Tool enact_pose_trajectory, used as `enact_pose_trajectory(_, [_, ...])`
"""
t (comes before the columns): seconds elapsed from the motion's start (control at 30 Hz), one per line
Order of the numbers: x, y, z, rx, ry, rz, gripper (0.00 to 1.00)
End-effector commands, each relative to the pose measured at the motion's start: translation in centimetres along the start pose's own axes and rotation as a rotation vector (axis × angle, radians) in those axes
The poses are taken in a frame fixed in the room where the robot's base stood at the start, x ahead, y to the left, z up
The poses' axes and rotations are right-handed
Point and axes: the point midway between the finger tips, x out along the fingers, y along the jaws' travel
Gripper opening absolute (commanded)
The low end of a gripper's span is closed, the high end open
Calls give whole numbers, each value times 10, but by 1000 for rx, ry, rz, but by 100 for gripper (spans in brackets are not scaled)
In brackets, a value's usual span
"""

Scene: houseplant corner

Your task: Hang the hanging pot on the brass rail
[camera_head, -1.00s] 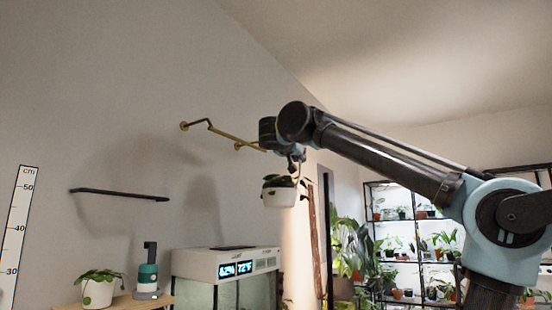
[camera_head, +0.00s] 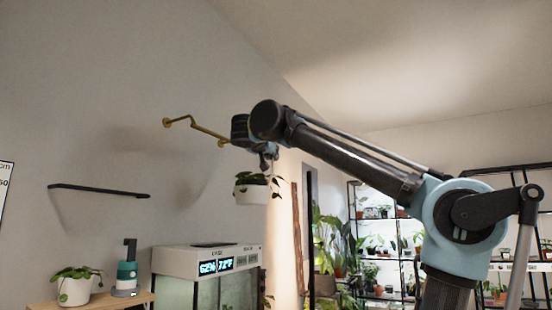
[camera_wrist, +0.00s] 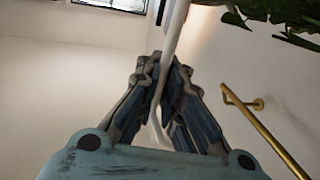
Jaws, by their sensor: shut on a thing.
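The hanging pot (camera_head: 251,194) is white with a leafy plant and hangs upright in the air below my gripper (camera_head: 268,160). In the wrist view my gripper (camera_wrist: 164,85) is shut on the pot's pale hanger (camera_wrist: 176,30); only some leaves show at the top right. The brass rail (camera_head: 207,131) is fixed to the wall on brackets, and its right end passes behind my arm. In the head view the pot hangs lower than the rail and to its right. In the wrist view the rail (camera_wrist: 262,130) runs at the right, apart from my fingers.
A dark wall shelf (camera_head: 98,190) is empty at left. Below stand a glass tank with a display (camera_head: 214,265), a potted plant (camera_head: 75,286) and a teal bottle-like device (camera_head: 126,272) on a wooden shelf. Plant racks (camera_head: 385,235) stand behind at right.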

Motion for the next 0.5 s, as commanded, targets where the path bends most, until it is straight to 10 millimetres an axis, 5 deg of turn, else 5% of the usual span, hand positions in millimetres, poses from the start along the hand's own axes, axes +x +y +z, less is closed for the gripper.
enact_pose_trajectory(0.5, [6,-33,0,0,1,0,0])
